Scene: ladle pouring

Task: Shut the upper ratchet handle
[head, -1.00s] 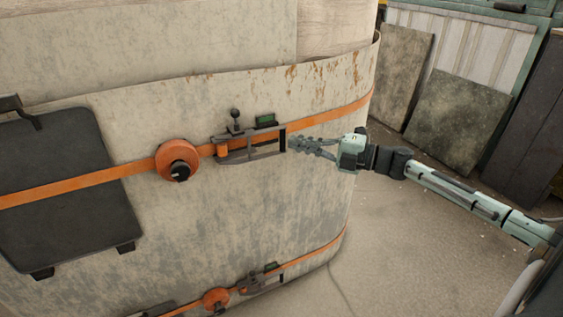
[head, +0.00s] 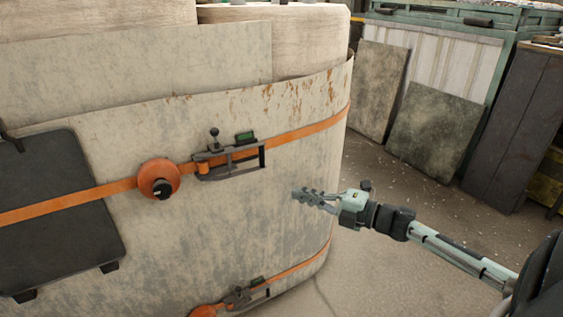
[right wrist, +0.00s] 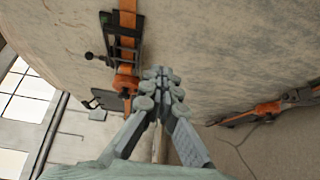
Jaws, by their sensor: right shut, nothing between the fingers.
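The upper ratchet (head: 228,162) sits on the upper orange strap (head: 95,198) on the curved, worn wall. Its dark frame lies along the strap, with a black ball knob (head: 214,132) standing up and a small green block (head: 244,138) on top. It also shows at the top left of the right wrist view (right wrist: 123,40). I cannot tell how far its handle is closed. My right gripper (head: 297,195) is shut and empty, right of and below the ratchet, apart from it. Its fingers fill the middle of the right wrist view (right wrist: 158,85). My left gripper is not in view.
An orange round reel (head: 158,178) sits on the strap left of the ratchet. A lower ratchet (head: 244,296) is on a lower strap. A dark panel (head: 55,215) is at left. Boards (head: 436,130) lean at the back right. The floor right of the wall is clear.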

